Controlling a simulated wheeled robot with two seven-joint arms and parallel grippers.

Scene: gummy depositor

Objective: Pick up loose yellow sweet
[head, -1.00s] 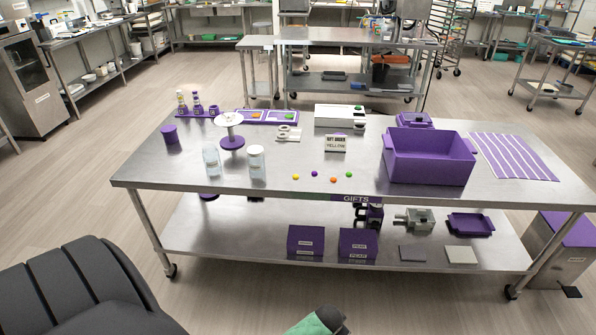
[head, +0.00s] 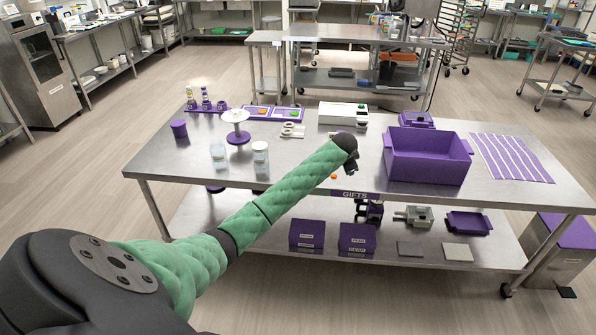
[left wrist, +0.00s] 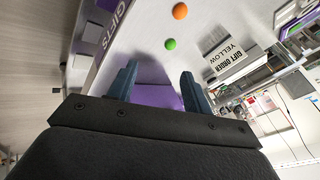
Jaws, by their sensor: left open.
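My left arm reaches over the steel table (head: 290,180) in the head view, with its gripper (head: 352,164) above the table near the front edge, left of the purple bin. In the left wrist view the gripper (left wrist: 159,78) has its two fingers apart with no sweet between them. An orange sweet (head: 333,176) lies beside the gripper in the head view and also shows in the left wrist view (left wrist: 180,11). A green sweet (left wrist: 170,44) lies on the table ahead of the fingers. The yellow sweet is in neither current view; my arm covers its earlier spot. My right gripper is not in view.
The purple bin (head: 428,168) stands right of my gripper. The gift order sign reading yellow (left wrist: 230,62) stands on the table. Two clear jars (head: 260,160) and a white-topped stand (head: 236,117) are on the left. A striped purple mat (head: 510,157) lies far right.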

